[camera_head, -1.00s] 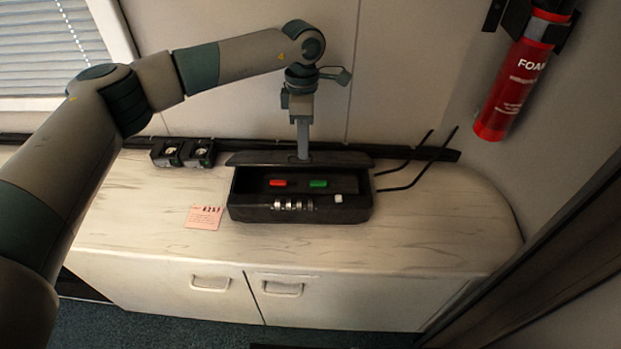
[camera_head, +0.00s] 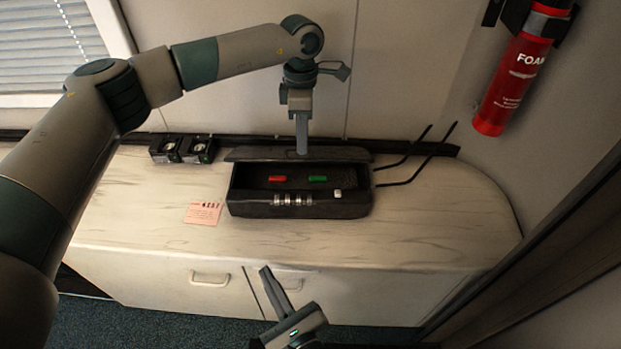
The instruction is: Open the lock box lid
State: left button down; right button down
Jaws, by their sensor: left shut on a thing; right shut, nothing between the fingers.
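The black lock box (camera_head: 250,209) stands on the pale counter, with number dials (camera_head: 293,200) and a small white button (camera_head: 338,194) on its front. Its lid (camera_head: 336,153) is swung up at the back, so the inside shows. A red piece (camera_head: 277,178) and a green piece (camera_head: 317,178) lie inside. My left gripper (camera_head: 302,152) points down at the lid, shut on its edge; the fingertips are partly hidden there. My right gripper (camera_head: 266,270) is shut and empty, low in front of the cabinet doors, apart from the box.
A pink note (camera_head: 203,213) lies left of the box. Two small black devices (camera_head: 182,149) stand at the back left. Thin black rods (camera_head: 412,165) stick out at right. A red fire extinguisher (camera_head: 513,82) hangs on the right wall. The counter's right part is clear.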

pick_arm(q)
jog(key=shift+w+a, duration=0.1)
pick_arm(e)
notch_tip(320, 180, up, 11)
jog(key=w+d+m+t+h, duration=0.2)
jog(key=w+m+t+h, duration=0.1)
jog(key=m, duration=0.5)
jog(key=w+d+f+m+t+h, duration=0.1)
jog(key=w+d+f+t+h, duration=0.1)
jog(key=w+d+h, duration=0.3)
jog(key=w+d+f, duration=0.1)
jog(key=w, duration=0.2)
jog(key=shift+d+m+t+h, duration=0.15)
jog(key=shift+m+t+h, duration=0.15)
jog(key=shift+h, duration=0.1)
jog(key=shift+r, duration=0.1)
jog(key=shift+x, duration=4.95)
